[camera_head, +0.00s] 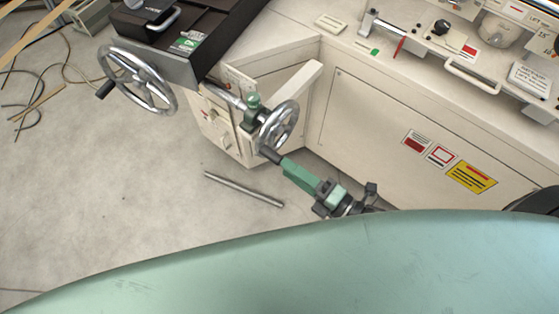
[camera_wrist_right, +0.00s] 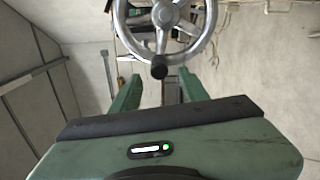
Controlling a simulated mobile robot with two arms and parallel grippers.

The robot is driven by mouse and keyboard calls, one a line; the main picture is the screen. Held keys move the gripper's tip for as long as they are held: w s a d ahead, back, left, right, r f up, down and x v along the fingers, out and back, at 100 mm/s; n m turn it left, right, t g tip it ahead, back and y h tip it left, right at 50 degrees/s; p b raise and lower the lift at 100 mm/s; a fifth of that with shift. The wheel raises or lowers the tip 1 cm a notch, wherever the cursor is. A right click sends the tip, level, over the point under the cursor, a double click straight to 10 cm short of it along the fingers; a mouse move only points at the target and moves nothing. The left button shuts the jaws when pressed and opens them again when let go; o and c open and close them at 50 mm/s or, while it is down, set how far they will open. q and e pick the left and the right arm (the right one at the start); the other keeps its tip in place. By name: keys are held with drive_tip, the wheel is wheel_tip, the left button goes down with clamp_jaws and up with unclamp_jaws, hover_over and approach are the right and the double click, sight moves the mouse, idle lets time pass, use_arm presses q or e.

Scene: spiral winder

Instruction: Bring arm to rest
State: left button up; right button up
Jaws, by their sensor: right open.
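My right gripper (camera_head: 284,162) points up-left toward the small silver handwheel (camera_head: 278,126) on the cream machine. The wheel has spokes and a dark handle knob (camera_head: 268,153) at its lower rim, just off my fingertips. In the right wrist view my gripper (camera_wrist_right: 158,80) shows two green fingers spread apart with nothing clamped between them. The handwheel (camera_wrist_right: 166,18) is at the top there, and its knob (camera_wrist_right: 159,67) appears in the gap between the fingers. I cannot tell whether a finger touches the knob. My left gripper is in neither view.
A larger handwheel (camera_head: 138,80) juts from the black box at upper left. The cream cabinet (camera_head: 370,125) stands close beside my right arm. A metal rod (camera_head: 243,189) lies on the floor. Cables (camera_head: 50,80) lie at far left. The floor at left is mostly open.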

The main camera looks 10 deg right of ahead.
drive_tip(key=shift+v, duration=0.9)
drive_tip(key=s+d+f+m+g+h, duration=0.1)
drive_tip(key=d+f+m+g+h, duration=0.25)
drive_tip(key=f, duration=0.65)
drive_tip(key=s+d+f+m+h, duration=0.2)
drive_tip(key=d+f+m, duration=0.3)
drive_tip(key=f, duration=0.5)
drive_tip(key=s+d+f+m+g+h, duration=0.1)
drive_tip(key=d+f+m+h, duration=0.2)
drive_tip(key=f+m, duration=0.5)
drive_tip(key=s+f+m+g+h, duration=0.1)
drive_tip(key=s+f+m+g, duration=0.3)
drive_tip(key=s+f, duration=0.4)
drive_tip(key=s+f+m+g+h, duration=0.1)
drive_tip(key=s+f+m+g, duration=0.3)
drive_tip(key=s+f, duration=0.5)
drive_tip(key=s+p, duration=0.1)
drive_tip(key=s, duration=0.4)
drive_tip(key=shift+f+g, duration=0.3)
drive_tip(key=shift+g, duration=0.05)
drive_tip(key=shift+s+h, duration=0.15)
drive_tip(key=shift+h, duration=0.1)
